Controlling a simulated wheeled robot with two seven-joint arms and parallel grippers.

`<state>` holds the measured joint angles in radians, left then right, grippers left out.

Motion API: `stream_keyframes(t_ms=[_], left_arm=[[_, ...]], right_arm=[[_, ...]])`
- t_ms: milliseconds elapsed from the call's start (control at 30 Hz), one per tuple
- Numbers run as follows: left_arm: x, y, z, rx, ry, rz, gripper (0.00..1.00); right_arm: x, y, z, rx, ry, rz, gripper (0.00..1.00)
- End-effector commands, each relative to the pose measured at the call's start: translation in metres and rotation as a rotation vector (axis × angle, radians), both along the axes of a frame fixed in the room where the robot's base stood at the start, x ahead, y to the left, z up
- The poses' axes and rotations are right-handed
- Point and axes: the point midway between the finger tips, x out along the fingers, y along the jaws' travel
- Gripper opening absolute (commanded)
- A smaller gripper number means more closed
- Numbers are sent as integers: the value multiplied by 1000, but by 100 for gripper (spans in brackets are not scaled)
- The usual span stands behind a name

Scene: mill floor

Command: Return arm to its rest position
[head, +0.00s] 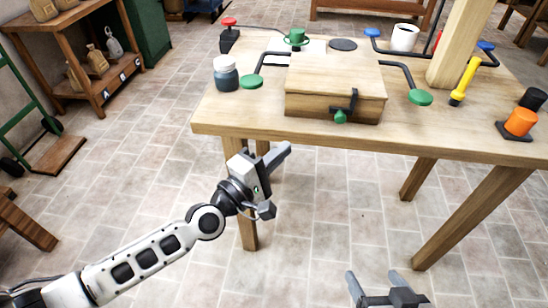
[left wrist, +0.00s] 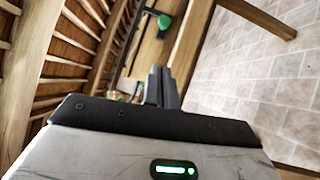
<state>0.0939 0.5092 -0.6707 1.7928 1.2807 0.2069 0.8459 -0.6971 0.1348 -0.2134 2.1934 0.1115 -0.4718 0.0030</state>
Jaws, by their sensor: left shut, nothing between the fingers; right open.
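My left arm reaches in from the left in the head view. My left gripper (head: 277,156) is shut and empty, in the air in front of the table's near left corner. Its closed fingers (left wrist: 162,87) also show in the left wrist view, with the table beyond them. My right gripper (head: 385,288) is open and empty at the bottom of the head view, over the floor in front of the table. The rest of the right arm is out of view.
A shelf (head: 100,88) and green hand truck (head: 28,100) stand left. Floor in front is clear.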

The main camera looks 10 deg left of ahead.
Motion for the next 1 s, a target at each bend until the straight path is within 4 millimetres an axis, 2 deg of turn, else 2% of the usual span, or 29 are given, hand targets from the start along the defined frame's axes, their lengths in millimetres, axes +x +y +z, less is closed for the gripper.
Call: stream_keyframes(t_ms=[200, 767, 867, 1000], left_arm=[[-13, 8, -2, 0, 0, 0, 0], [-18, 5, -2, 26, -9, -5, 0], [-37, -7, -8, 154, -53, -22, 0], [-81, -18, -27, 541, -157, -40, 0]], right_arm=[[-2, 0, -3, 2, 5, -2, 72], [0, 0, 0, 3, -1, -3, 72], [1, -1, 5, 0, -5, -4, 72], [3, -2, 12, -13, -6, -2, 72]])
